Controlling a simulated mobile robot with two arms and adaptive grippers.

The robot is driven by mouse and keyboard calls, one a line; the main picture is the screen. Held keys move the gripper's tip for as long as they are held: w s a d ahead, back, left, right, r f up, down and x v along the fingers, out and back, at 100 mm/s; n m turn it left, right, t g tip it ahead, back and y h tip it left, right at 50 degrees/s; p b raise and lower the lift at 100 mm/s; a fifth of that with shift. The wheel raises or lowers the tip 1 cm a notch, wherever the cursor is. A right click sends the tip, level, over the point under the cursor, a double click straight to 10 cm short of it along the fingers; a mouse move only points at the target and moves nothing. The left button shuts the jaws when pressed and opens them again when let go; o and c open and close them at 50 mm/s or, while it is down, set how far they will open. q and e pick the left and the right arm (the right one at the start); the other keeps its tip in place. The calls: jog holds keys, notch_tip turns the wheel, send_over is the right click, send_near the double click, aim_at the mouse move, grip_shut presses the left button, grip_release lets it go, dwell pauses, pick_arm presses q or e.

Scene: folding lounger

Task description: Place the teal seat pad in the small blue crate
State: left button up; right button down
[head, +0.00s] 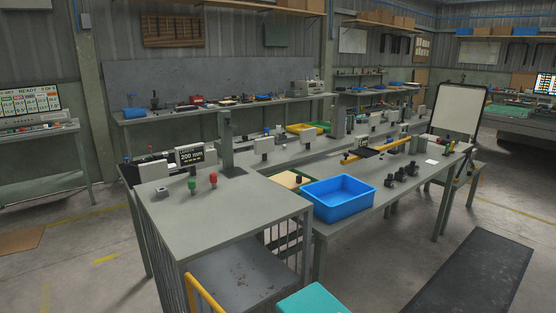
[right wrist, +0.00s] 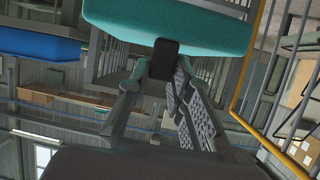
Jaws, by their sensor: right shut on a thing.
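The teal seat pad (head: 312,301) shows at the bottom edge of the head view, partly cut off. In the right wrist view the pad (right wrist: 170,25) fills the top. My right gripper (right wrist: 164,62) is shut on the pad's near edge; its dark fingertip covers part of that edge. The small blue crate (head: 338,215) stands on the grey workbench in the head view, beyond and a little right of the pad, apart from it. Its visible inside looks empty. Blue also shows at the left of the wrist view (right wrist: 38,46), likely the crate. My left gripper is not in view.
The grey workbench (head: 400,187) carries several dark knobs (head: 400,174) right of the crate. A yellow rail (head: 205,295) rises near the pad. A dark mat (head: 468,275) lies on the floor at right.

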notch_tip(320, 180, up, 10)
jog(key=w+a+m+t+h, duration=0.1)
jog(key=a+m+h, duration=0.1)
jog(key=s+d+r+m+h, duration=0.2)
jog(key=s+r, duration=0.3)
jog(key=r, duration=0.3)
jog(key=s+d+r+m+t+h, duration=0.1)
jog(key=s+d+r+m+h, duration=0.1)
jog(key=s+r, duration=0.3)
notch_tip(320, 180, up, 3)
jog(key=shift+s+d+r+m+h, duration=0.25)
jog(key=shift+d+m+h, duration=0.15)
jog(key=shift+d+h, duration=0.35)
jog(key=shift+d, duration=0.1)
